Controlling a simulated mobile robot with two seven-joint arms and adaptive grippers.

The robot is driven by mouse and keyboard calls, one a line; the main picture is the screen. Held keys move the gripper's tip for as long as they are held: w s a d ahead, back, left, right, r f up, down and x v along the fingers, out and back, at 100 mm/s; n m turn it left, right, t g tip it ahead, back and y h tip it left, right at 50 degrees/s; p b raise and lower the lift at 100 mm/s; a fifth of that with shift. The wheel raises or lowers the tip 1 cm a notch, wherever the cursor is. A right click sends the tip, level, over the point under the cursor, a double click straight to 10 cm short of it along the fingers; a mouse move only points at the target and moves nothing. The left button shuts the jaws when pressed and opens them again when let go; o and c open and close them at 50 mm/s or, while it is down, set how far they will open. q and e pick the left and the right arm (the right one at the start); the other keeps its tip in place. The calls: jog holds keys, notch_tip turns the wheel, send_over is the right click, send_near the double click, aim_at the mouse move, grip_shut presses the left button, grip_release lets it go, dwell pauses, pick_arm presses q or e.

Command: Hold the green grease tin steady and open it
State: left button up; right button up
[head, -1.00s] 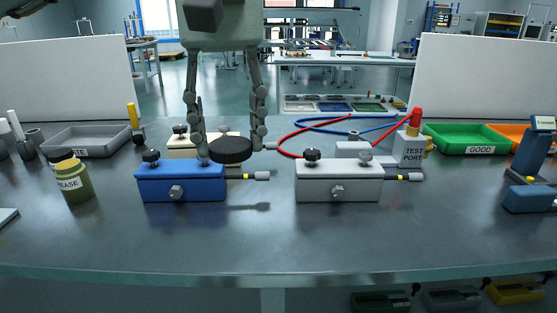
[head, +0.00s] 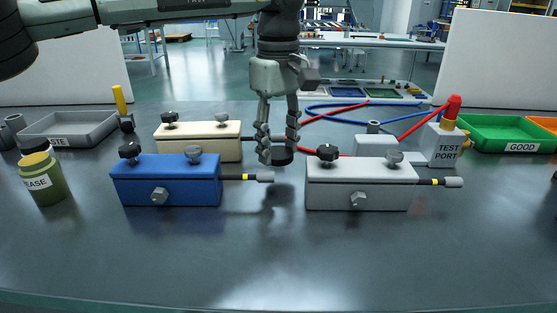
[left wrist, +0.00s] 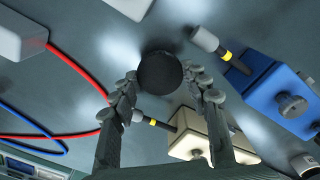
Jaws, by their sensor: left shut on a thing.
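The green grease tin (head: 45,182) stands upright on the bench at the far left of the head view. My left gripper (head: 279,153) is well to the right of the tin, between the blue and grey blocks. It is shut on a round black disc, which looks like a lid (head: 282,158). The disc also shows between the fingertips in the left wrist view (left wrist: 160,73). It appears above the bench, with a shadow below. My right gripper is not in view.
A blue block (head: 165,182), a cream block (head: 198,140) and a grey block (head: 360,186) stand near the left gripper. A grey tray (head: 70,130) is behind the tin. The test port (head: 446,147), hoses and green tray (head: 505,136) are at right. The front bench is clear.

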aim_at(278, 152)
pick_arm(q)
jog(key=shift+f, duration=1.85)
jog(key=shift+f, duration=0.1)
jog(key=shift+f, duration=0.1)
jog(key=o, duration=0.7)
